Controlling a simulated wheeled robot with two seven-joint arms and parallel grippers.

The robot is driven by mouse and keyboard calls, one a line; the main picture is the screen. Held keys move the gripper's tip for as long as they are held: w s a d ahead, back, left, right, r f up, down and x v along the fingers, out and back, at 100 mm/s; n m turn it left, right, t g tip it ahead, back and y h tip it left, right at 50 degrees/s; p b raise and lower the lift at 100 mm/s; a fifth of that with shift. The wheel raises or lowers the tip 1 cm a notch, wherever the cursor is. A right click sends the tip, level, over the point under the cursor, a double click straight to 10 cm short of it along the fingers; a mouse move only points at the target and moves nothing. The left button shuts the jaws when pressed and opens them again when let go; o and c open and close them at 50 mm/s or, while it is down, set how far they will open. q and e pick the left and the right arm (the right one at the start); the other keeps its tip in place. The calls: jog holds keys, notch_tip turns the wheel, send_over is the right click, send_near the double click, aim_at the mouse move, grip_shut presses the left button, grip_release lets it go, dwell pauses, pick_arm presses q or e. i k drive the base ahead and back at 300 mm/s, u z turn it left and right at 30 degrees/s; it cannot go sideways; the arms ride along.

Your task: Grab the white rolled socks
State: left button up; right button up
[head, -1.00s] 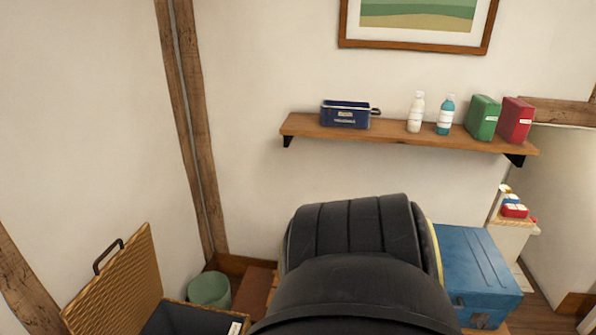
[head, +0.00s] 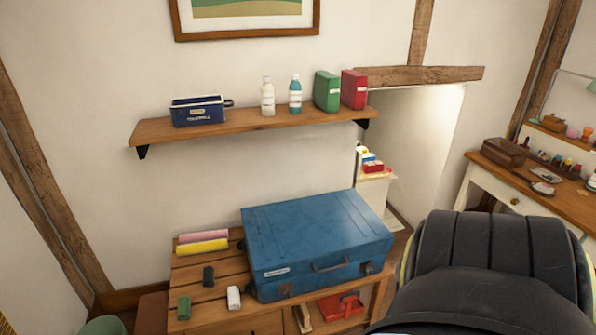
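A small white roll (head: 234,297), likely the white rolled socks, lies at the front of the slatted wooden bench (head: 215,312). It is just left of the blue suitcase (head: 315,240). A dark roll (head: 208,276) and a green roll (head: 184,307) lie to its left on the same bench. Pink and yellow rolls (head: 203,246) lie behind them. Neither of my grippers shows in the head view.
A large dark ribbed, padded form (head: 485,275) fills the lower right close to the camera; I cannot tell what it is. A wall shelf (head: 225,133) holds a blue tin, bottles and boxes. A cluttered desk (head: 560,200) stands at the right.

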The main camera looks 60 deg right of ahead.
aim_at(233, 297)
jog(key=z, duration=1.15)
jog(key=i, duration=1.05)
jog(key=u, duration=0.35)
